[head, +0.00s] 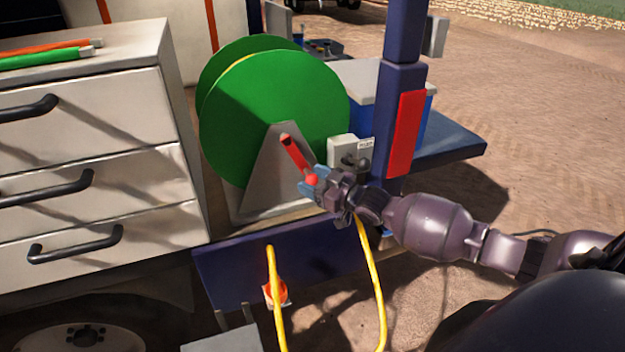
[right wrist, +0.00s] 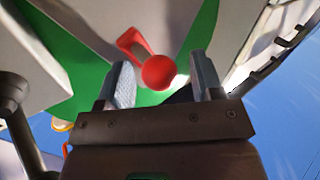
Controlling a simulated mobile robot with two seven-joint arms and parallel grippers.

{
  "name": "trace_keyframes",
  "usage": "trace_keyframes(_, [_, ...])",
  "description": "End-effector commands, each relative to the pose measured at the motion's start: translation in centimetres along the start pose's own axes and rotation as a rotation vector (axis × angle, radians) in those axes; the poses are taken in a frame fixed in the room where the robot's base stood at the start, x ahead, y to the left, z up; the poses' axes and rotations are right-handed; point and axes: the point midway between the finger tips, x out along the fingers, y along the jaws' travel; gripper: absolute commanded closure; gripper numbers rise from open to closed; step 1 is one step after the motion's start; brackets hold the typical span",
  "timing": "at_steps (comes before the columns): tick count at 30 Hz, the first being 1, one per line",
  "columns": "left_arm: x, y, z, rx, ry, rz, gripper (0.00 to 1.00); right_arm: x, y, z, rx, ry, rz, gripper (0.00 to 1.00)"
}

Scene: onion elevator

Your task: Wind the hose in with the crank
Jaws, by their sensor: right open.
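A green hose reel (head: 270,115) stands on a grey stand at the edge of a blue vehicle bed. A red crank (head: 295,154) points down and right from the hub and ends in a round red knob (head: 312,180). My right gripper (head: 308,188) is at the knob. In the right wrist view the knob (right wrist: 159,72) shows between the open fingers (right wrist: 160,90), apart from both. A yellow hose (head: 372,270) hangs below the bed, and yellow shows at the reel's rim. My left gripper is out of view.
A grey drawer cabinet (head: 90,150) with black handles stands left of the reel. A blue post (head: 400,120) with a red plate rises close behind my right forearm. A grey switch box (head: 350,152) sits beside the reel. Open dirt ground (head: 530,110) lies to the right.

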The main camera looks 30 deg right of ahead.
Motion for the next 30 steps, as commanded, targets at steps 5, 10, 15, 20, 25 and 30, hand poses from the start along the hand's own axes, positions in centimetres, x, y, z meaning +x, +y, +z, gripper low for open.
trace_keyframes(5, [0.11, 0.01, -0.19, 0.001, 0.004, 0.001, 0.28, 0.54, 0.01, 0.02, 0.0, -0.001, 0.0, 0.4])
trace_keyframes(10, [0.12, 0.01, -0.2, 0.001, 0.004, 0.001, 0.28, 0.56, 0.01, 0.01, 0.0, -0.001, 0.0, 0.4])
trace_keyframes(15, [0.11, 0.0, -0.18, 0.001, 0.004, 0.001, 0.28, 0.54, 0.01, 0.01, 0.0, 0.0, 0.0, 0.57])
trace_keyframes(20, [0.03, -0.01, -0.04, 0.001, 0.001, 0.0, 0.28, 0.54, -0.02, 0.01, 0.0, 0.0, 0.0, 0.81])
trace_keyframes(25, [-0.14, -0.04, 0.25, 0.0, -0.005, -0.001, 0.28, 0.54, -0.06, 0.01, 0.001, 0.0, -0.001, 1.0])
trace_keyframes(30, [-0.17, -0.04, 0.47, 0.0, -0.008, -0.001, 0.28, 0.61, -0.22, 0.1, 0.013, 0.008, 0.0, 1.0])
